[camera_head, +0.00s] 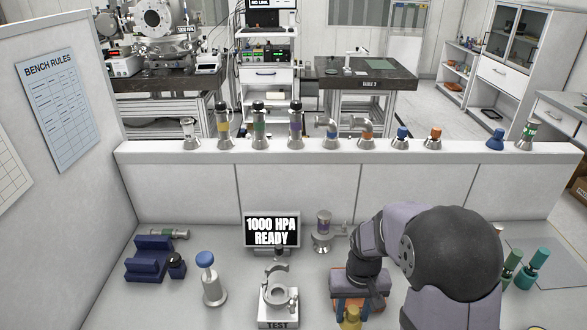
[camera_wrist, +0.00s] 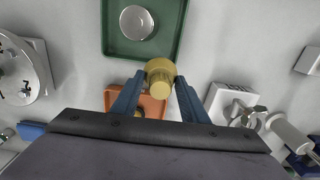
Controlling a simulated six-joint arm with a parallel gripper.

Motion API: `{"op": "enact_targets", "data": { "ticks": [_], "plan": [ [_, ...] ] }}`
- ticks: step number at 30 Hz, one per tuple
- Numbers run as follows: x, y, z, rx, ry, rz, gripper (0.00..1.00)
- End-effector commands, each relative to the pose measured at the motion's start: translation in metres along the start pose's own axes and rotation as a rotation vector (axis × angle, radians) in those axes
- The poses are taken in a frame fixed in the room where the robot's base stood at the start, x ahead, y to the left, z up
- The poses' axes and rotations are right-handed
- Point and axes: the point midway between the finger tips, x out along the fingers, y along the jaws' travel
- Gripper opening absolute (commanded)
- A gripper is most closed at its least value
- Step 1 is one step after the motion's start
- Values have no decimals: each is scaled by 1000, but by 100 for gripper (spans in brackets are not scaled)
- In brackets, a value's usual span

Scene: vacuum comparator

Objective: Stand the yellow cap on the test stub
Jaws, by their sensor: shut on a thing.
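My gripper (camera_wrist: 160,82) is shut on the yellow cap (camera_wrist: 160,74), with one blue finger on each side of it. In the head view the cap (camera_head: 351,318) shows at the bottom edge, below my gripper (camera_head: 352,308). The test stub (camera_head: 278,290) is a metal fitting with an open clamp on a white block marked TEST. It stands left of my gripper in the head view, apart from the cap. In the wrist view the stub (camera_wrist: 245,114) is at the right, partly cut by my gripper body.
An orange tray (camera_wrist: 153,107) lies beneath my gripper and a green tray (camera_wrist: 113,45) holds a silver disc. A blue-topped fitting (camera_head: 209,280) and dark blue holder (camera_head: 148,262) stand left. A display (camera_head: 271,231) reading 1000 HPA READY stands behind the stub. Teal-capped pieces (camera_head: 530,268) stand right.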

Motion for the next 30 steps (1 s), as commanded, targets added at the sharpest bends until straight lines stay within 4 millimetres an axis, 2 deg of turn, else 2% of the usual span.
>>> {"op": "enact_targets", "data": {
  "ticks": [5,19,23,26,30],
  "plan": [
    [0,5,0,14,1,0,9],
    [-6,-1,-6,1,5,1,9],
    [-19,-16,-21,-26,8,5,9],
    [-34,-36,-38,-58,14,10,9],
    [-57,-74,-62,-111,24,19,9]
  ]
}}
